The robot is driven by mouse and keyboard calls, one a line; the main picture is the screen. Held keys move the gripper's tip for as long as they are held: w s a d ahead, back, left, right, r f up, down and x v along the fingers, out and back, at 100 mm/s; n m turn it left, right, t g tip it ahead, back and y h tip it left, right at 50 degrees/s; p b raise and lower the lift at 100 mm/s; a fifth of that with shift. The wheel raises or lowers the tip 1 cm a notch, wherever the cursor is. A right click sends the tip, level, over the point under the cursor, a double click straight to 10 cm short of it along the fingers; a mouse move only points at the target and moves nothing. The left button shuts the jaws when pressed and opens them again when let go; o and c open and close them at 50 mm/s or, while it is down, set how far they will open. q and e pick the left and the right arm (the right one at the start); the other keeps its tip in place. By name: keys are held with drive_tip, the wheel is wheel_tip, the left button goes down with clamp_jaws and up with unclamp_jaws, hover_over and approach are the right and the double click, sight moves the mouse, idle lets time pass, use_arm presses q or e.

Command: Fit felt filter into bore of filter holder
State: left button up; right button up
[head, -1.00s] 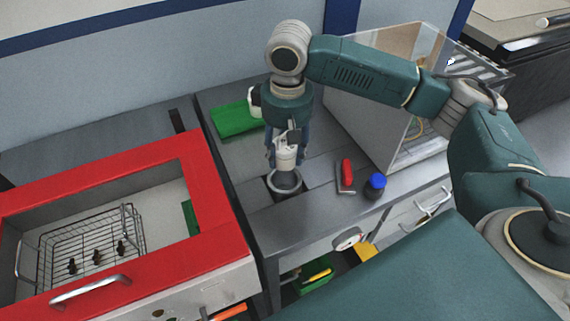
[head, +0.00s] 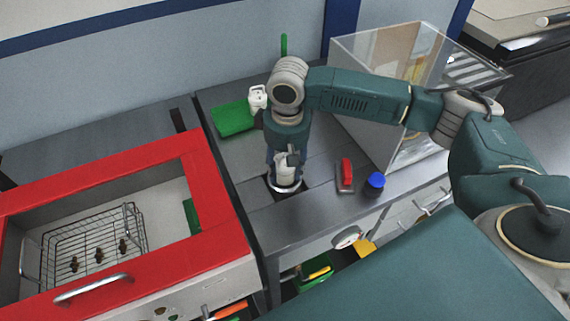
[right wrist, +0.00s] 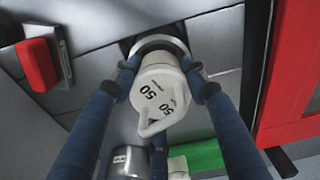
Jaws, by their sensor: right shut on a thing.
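The felt filter (right wrist: 160,95) is a white cylinder with a loop handle and the number 50 on its top. My right gripper (right wrist: 168,82) is shut on it, with one dark blue finger on each side. The filter (head: 286,168) also shows in the head view, upright at the holder. The filter holder (right wrist: 160,42) is a grey metal ring set in a dark square recess in the bench. Its rim (head: 286,187) shows below the filter in the head view. The filter's lower end is hidden, so its depth in the bore cannot be told. My left gripper is out of view.
A red block on a grey bracket (head: 346,174) and a blue-capped jar (head: 375,185) stand right of the holder. A green tray (head: 235,118) lies behind. A clear-walled box (head: 375,110) stands at right. The red-framed basin (head: 215,205) is at left.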

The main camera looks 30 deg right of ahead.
drive_tip(key=shift+f, duration=0.3)
drive_tip(key=o, duration=1.2)
drive_tip(key=shift+r+b, duration=0.45)
drive_tip(key=shift+r, duration=0.15)
drive_tip(key=r, duration=0.4)
drive_tip(key=r+b, duration=0.1)
drive_tip(key=r, duration=0.7)
drive_tip(key=shift+s, duration=0.3)
drive_tip(key=shift+r, duration=0.1)
